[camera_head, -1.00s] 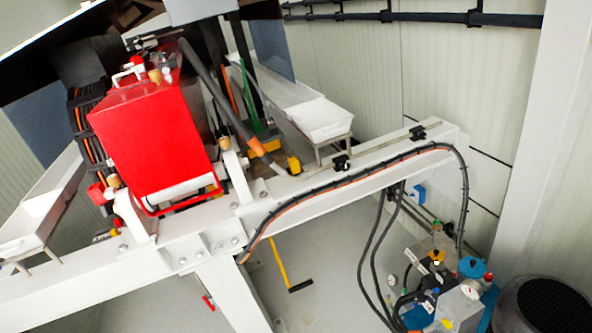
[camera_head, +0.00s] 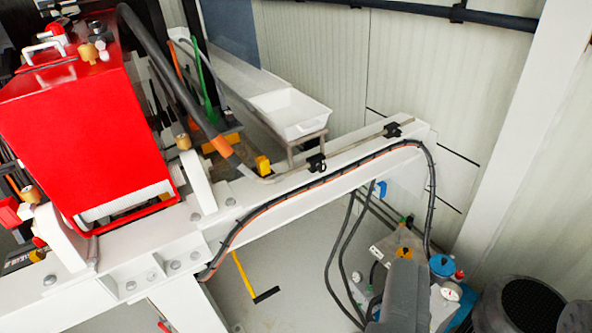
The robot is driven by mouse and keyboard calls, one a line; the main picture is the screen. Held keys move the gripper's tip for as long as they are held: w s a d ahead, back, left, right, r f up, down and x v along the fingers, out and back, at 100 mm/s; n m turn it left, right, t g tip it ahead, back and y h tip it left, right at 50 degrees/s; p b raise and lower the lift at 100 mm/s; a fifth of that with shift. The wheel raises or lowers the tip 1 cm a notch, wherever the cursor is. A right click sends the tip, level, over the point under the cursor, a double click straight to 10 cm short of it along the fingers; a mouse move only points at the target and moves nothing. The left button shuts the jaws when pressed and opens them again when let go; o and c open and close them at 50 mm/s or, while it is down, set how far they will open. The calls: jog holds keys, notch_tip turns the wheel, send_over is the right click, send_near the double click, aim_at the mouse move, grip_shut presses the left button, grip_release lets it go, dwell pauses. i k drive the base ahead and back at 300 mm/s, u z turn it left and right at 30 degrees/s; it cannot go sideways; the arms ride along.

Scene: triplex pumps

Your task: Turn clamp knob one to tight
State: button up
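Two small black clamps sit on the white beam's top along a thin pipe. One clamp (camera_head: 316,162) is near the middle and the other clamp (camera_head: 392,129) is near the beam's far end. I cannot tell which holds clamp knob one, and no number is readable. Brass knobs (camera_head: 88,51) show on the red housing (camera_head: 85,130) at the left. A grey part that looks like my gripper (camera_head: 405,292) rises from the bottom edge, below and apart from the beam. Its fingertips are not clearly visible.
The white beam (camera_head: 265,207) crosses the view with a black hose along its side. A white tray (camera_head: 290,115) stands behind it. Pump equipment with a blue cap (camera_head: 442,266) is at the lower right, beside a dark round bin (camera_head: 530,302).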

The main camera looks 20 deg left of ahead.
aim_at(321, 168)
jog(key=u, duration=0.1)
jog(key=i, duration=1)
jog(key=z, duration=0.1)
